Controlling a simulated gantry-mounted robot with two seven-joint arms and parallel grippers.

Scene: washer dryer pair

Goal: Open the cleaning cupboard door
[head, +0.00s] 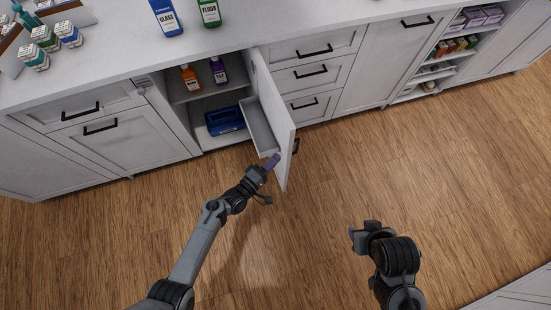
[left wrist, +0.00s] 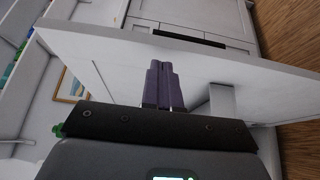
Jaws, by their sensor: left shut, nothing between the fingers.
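The cleaning cupboard door (head: 273,110) stands swung well out from the cabinet front, with its inner side facing left. A shelf bin (head: 259,126) is fixed on that inner side. My left gripper (head: 272,162) is shut and empty at the inner side of the door, near its free edge. In the left wrist view the closed fingers (left wrist: 163,84) point at the white door panel (left wrist: 100,50); I cannot tell whether they touch it. The door's dark handle (head: 296,145) shows partly on its outer side. My right gripper (head: 364,236) is over the floor, away from the cabinets; its jaws are unclear.
Inside the cupboard are an orange bottle (head: 190,78), a purple bottle (head: 218,70) and a blue caddy (head: 225,120). More bottles stand on the counter (head: 110,50). Drawers (head: 311,73) are right of the door. The wooden floor (head: 440,170) is clear.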

